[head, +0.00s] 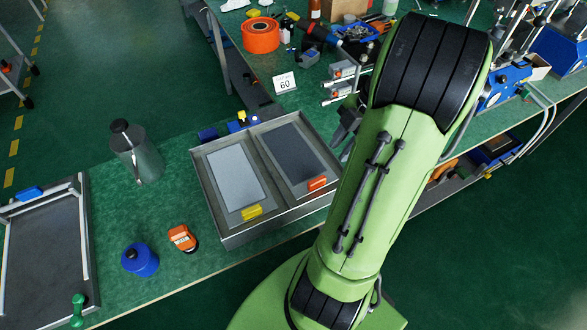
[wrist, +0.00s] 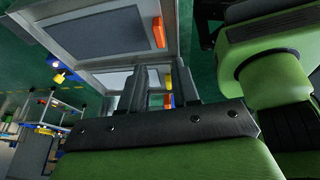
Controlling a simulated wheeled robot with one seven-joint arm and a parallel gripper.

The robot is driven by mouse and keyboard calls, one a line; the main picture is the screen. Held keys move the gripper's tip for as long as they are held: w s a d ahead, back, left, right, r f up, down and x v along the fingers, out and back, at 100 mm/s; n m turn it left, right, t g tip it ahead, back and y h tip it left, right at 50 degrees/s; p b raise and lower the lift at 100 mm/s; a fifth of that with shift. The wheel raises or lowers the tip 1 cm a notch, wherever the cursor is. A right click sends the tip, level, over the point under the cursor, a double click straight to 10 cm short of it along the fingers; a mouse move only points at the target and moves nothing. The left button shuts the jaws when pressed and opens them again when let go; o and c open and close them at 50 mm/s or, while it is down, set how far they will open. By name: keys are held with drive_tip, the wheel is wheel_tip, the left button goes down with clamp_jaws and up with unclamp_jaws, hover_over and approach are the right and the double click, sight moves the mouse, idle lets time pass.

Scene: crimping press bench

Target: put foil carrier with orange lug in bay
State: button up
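The foil carrier with the orange lug is a dark grey flat panel (head: 293,152) in the right compartment of a grey tray (head: 240,240); its orange lug (head: 317,184) is at the near end. The carrier also shows in the wrist view (wrist: 110,32), with its lug (wrist: 158,32). A paler carrier (head: 232,173) with a yellow lug (head: 252,212) lies in the left compartment. My gripper (wrist: 157,84) is open and empty, apart from both carriers; in the head view my arm mostly hides it. An empty framed bay (head: 42,260) with metal rails is at far left.
A sign reading 60 (head: 285,83), an orange spool (head: 261,36) and tools crowd the back. The green bench is clear around the jug.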

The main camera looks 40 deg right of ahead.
drive_tip(key=w+a+r+m+h, duration=0.2)
drive_tip(key=a+r+m, duration=0.15)
drive_tip(key=a, duration=0.45)
drive_tip(key=w+a+r+m+h, duration=0.1)
drive_tip(key=w+a+r+m, duration=0.2)
drive_tip(key=a, duration=0.5)
drive_tip(key=s+a+r+m+t+h, duration=0.1)
drive_tip(key=s+a+r+m+t, duration=0.1)
drive_tip(key=s+a+m, duration=0.5)
drive_tip(key=shift+a+r+m+t, duration=0.2)
drive_tip(key=shift+a+m+t, duration=0.5)
drive_tip(key=shift+m+t, duration=0.15)
wheel_tip(320, 180, up, 6)
drive_tip(key=p, duration=0.5)
drive_tip(key=shift+s+p, duration=0.1)
drive_tip(key=shift+p, duration=0.3)
